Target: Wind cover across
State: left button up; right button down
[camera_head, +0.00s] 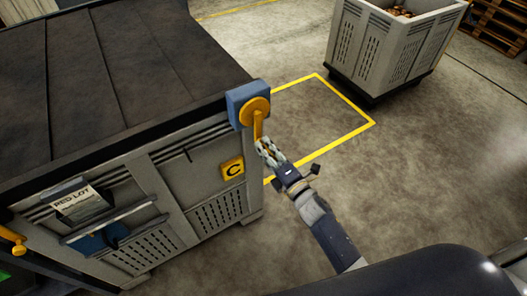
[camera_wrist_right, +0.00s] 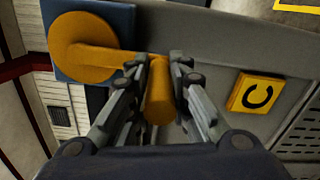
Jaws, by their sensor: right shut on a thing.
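A dark cover (camera_head: 110,60) lies over the top of the large grey crate (camera_head: 150,180) on the left. A yellow crank (camera_head: 257,112) sits on a blue housing (camera_head: 236,97) at the crate's top right corner. Its arm points down to a yellow handle (camera_wrist_right: 160,92), seen in the wrist view. My right gripper (camera_head: 265,148) is shut on this handle; in the wrist view its fingers (camera_wrist_right: 160,80) stand on either side of it. My left gripper is not in view.
A yellow C plate (camera_head: 232,169) and a RED LOT card (camera_head: 78,203) are on the crate's side. Another yellow handle (camera_head: 12,237) shows at the left edge. A second crate (camera_head: 385,50) stands at the back beyond a yellow floor outline. The floor at right is clear.

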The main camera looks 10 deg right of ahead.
jog(key=shift+d+f, duration=0.1)
jog(key=shift+f, duration=0.05)
jog(key=c, duration=1.4)
grip_release()
jog(key=shift+c, duration=0.2)
jog(key=shift+s, duration=0.1)
jog(key=shift+s+d, duration=0.2)
jog(key=shift+s, duration=0.3)
jog(key=v, duration=1)
jog(key=shift+s+d, duration=0.15)
jog(key=shift+s, duration=0.25)
